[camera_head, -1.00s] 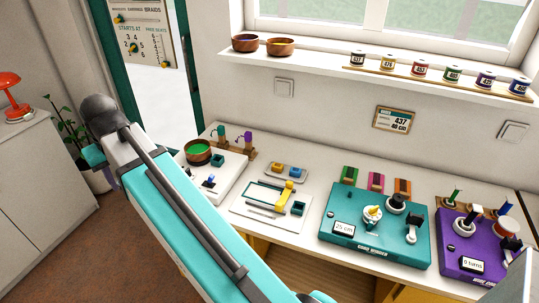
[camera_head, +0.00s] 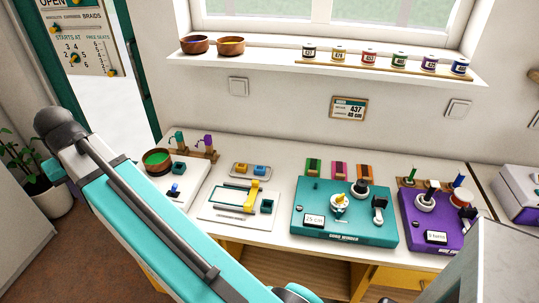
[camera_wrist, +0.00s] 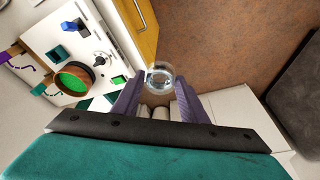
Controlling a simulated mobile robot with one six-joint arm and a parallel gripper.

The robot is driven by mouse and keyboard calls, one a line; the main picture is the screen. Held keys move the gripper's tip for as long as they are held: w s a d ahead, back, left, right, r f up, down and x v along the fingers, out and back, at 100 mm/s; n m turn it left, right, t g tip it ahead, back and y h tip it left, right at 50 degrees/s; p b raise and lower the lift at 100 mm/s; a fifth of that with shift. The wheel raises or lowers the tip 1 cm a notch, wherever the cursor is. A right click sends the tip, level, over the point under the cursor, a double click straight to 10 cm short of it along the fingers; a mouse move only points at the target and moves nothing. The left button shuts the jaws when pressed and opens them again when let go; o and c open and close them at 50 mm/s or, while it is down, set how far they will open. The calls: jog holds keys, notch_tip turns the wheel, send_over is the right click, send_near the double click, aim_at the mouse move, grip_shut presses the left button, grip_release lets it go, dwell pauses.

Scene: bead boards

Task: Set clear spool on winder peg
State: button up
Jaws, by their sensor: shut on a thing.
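The clear spool (camera_wrist: 158,78) is between the purple fingers of my gripper (camera_wrist: 157,92) in the wrist view. The gripper is shut on it, and it hangs over the brown floor. The teal winder (camera_head: 370,231) stands on the bench in the head view, with a "25 cm" label. It carries a white piece with a yellow top (camera_head: 340,205), a dark post with a white collar (camera_head: 360,190) and a crank-like part (camera_head: 379,209). I cannot tell which of these is the peg. My gripper and the spool are outside the head view.
A purple winder (camera_head: 418,232) labelled "8 turns" stands right of the teal one. A white board with a yellow arm (camera_head: 253,193) and a brown bowl (camera_head: 157,162) are to the left. Several labelled spools stand on the window shelf (camera_head: 390,67).

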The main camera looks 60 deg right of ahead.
jog(key=s+d+f+m+g+h, duration=0.1)
jog(key=s+d+m, duration=0.35)
jog(key=d, duration=0.65)
jog(key=s+d+f+m+g+h+p, duration=0.1)
jog(key=s+d+m, duration=0.4)
jog(key=d, duration=0.6)
jog(key=s+d+f+m+g+h, duration=0.15)
jog(key=s+d+m, duration=0.35)
jog(key=d, duration=0.6)
jog(key=s+d+f+m+g+y, duration=0.1)
jog(key=s+d+m, duration=0.4)
jog(key=s, duration=0.4)
jog(key=s+d+f+m+y+p, duration=0.1)
jog(key=s+d+m, duration=0.4)
jog(key=s+d, duration=0.3)
jog(key=s+d+f+m+g+y, duration=0.1)
jog(key=s+d+m, duration=0.4)
jog(key=s, duration=0.7)
jog(key=shift+s+d+f+m+g+p, duration=0.15)
jog(key=shift+d+f+m+g+p, duration=0.2)
jog(key=shift+d, duration=0.6)
jog(key=shift+f, duration=0.15)
jog(key=shift+f+b, duration=1.95)
jog(key=shift+f, duration=0.75)
jog(key=shift+f+b, duration=0.85)
jog(key=shift+f, duration=1)
